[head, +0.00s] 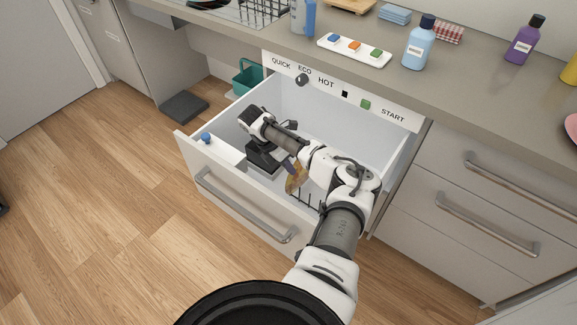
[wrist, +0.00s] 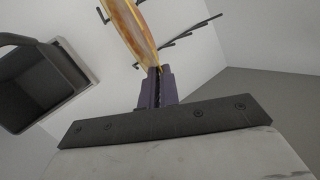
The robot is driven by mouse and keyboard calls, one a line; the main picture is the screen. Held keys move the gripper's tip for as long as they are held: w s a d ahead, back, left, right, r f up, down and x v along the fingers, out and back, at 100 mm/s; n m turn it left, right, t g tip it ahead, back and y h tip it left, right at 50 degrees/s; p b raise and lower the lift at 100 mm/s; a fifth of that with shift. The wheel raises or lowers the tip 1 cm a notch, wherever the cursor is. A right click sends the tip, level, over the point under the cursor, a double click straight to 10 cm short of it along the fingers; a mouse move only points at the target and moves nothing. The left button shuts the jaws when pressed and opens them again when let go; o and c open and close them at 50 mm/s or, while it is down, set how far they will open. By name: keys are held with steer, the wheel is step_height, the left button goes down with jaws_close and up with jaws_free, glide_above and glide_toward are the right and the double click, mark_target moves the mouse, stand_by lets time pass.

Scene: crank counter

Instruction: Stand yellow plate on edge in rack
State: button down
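The yellow plate (head: 297,178) shows in the head view inside the open drawer, seen nearly edge-on and partly hidden by my arm. In the wrist view the plate (wrist: 129,30) stands up from between my fingers, tilted. My gripper (wrist: 155,75) is shut on its rim. In the head view my gripper (head: 288,163) is low in the drawer and mostly covered by the arm. The rack's dark tines (head: 307,199) stand in the drawer near the plate. Tines (wrist: 190,35) also show beside the plate in the wrist view; I cannot tell whether plate and tines touch.
The white drawer (head: 240,198) is pulled out, its walls close around my arm. A dark open container (wrist: 40,85) is at the left in the wrist view. The counter above holds a blue bottle (head: 418,45), a purple bottle (head: 523,42) and a button strip (head: 354,51).

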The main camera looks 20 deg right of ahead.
steer(key=shift+f+b, duration=0.35)
steer(key=shift+f, duration=0.45)
steer(key=c, duration=1.6)
jaws_free()
steer(key=shift+o, duration=0.2)
steer(key=v, duration=1.3)
steer(key=shift+r, duration=0.4)
steer(key=shift+a, duration=0.15)
